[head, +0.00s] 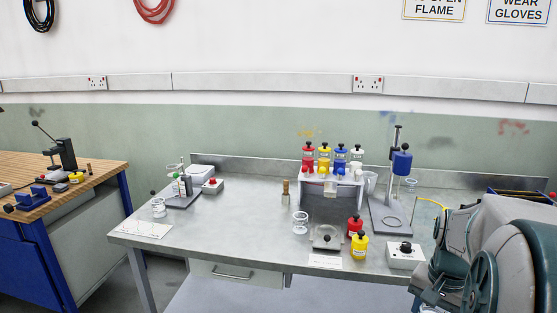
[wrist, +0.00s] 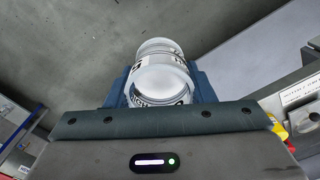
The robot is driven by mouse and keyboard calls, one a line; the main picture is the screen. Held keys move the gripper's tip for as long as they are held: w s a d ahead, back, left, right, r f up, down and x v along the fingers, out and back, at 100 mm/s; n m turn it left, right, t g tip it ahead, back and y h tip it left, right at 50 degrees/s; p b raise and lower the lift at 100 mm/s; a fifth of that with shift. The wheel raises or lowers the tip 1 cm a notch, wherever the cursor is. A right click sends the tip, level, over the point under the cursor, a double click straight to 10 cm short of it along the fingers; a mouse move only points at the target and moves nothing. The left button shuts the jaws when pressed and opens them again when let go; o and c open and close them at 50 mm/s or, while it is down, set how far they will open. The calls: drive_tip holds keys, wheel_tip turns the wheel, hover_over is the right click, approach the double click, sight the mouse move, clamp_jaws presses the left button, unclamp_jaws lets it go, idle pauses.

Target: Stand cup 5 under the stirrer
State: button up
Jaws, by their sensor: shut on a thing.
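My gripper (wrist: 161,88) is shut on a clear cup (wrist: 160,72) with black markings, held between its two blue fingers in the wrist view. I cannot read a number on this cup. In the head view my arm fills the lower right corner, and the gripper is low at the bench's front right edge, with the cup mostly hidden or cut off. The stirrer (head: 402,161) is a blue motor on an upright post above a grey base plate (head: 381,226), at the right of the bench. No cup shows on its base. The gripper is in front of and apart from it.
A control box (head: 405,256) stands in front of the stirrer. A rack (head: 332,188) holds coloured bottles. Clear cups stand at mid-bench (head: 300,223) and far left (head: 158,208). The left-centre bench (head: 235,225) is clear.

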drive_tip(key=w+a+f+n, duration=0.4)
drive_tip(key=w+a+f, duration=0.3)
drive_tip(key=a+f, duration=0.2)
drive_tip(key=w+a+f+n, duration=0.5)
drive_tip(key=w+a+f, duration=0.2)
drive_tip(key=a+f, duration=0.3)
wheel_tip(320, 180, down, 4)
drive_tip(key=shift+w+a+r+n, duration=0.2)
drive_tip(key=shift+w+r+n, duration=0.1)
drive_tip(key=shift+w, duration=0.1)
